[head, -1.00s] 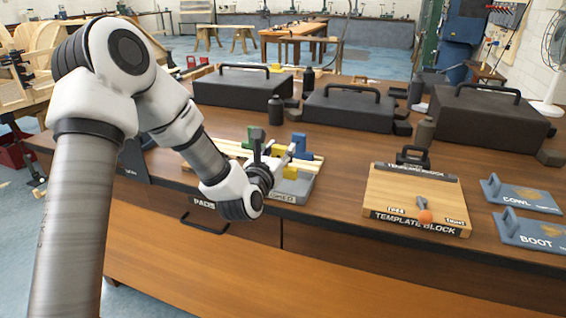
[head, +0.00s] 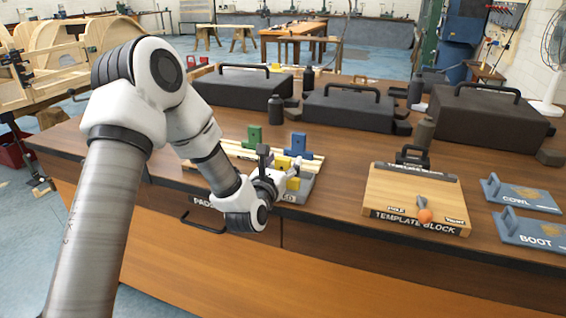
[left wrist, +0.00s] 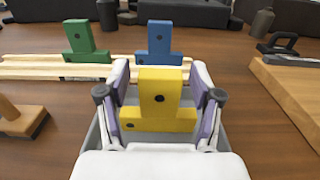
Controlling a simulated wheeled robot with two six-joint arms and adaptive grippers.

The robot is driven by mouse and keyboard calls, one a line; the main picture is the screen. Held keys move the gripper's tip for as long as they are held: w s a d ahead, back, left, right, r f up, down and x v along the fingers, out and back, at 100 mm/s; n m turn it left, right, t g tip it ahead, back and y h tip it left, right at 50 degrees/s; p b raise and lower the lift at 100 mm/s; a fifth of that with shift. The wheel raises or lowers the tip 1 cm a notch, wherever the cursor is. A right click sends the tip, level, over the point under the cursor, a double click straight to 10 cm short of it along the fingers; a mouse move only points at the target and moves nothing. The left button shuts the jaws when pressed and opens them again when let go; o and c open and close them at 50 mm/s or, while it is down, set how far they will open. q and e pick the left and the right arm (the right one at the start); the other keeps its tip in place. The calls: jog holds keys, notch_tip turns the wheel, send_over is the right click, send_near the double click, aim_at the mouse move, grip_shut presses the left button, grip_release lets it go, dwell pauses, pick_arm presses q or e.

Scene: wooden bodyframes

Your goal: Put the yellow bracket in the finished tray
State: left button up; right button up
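The yellow bracket (left wrist: 160,98) stands upright between the two fingers of my left gripper (left wrist: 160,100) in the left wrist view. In the head view, the bracket (head: 283,163) is partly behind my left gripper (head: 279,174). The grey finished tray (left wrist: 88,148) shows around and below the bracket, and its front (head: 297,196) is partly covered in the head view. I cannot tell whether the bracket touches the tray floor. My right gripper is not in view.
Green (head: 254,136) and blue (head: 299,144) brackets stand by pale wooden rails (head: 232,149) behind the tray. The template block (head: 385,200) is to the right, with black cases (head: 345,110) behind. Bare table lies between tray and template block.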

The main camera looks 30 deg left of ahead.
pick_arm(q)
jog(key=shift+r, duration=0.1)
jog(key=shift+r+p, duration=0.25)
jog(key=shift+p, duration=0.15)
jog(key=p+v, duration=0.5)
jog(key=v, duration=0.7)
jog(key=s+d+f+m+g+h, duration=0.1)
jog(key=s+d+f+m+g, duration=0.2)
jog(key=f+m, duration=0.4)
jog(key=s+d+f+m+g+h, duration=0.2)
jog(key=s+f+m+g, duration=0.1)
jog(key=f+m, duration=0.45)
jog(key=s+d+f+m+g+h, duration=0.1)
jog(key=s+d+f+m+g, duration=0.25)
jog(key=f+m, duration=0.4)
jog(key=s+d+f+m+g, duration=0.1)
jog(key=s+f+m+g, duration=0.3)
jog(key=s+m, duration=0.4)
jog(key=s+d+f+m+g, duration=0.2)
jog(key=s+f+m+g, duration=0.2)
jog(key=s+f+m, duration=0.2)
jog(key=shift+s+m, duration=1.1)
jog(key=shift+s, duration=0.1)
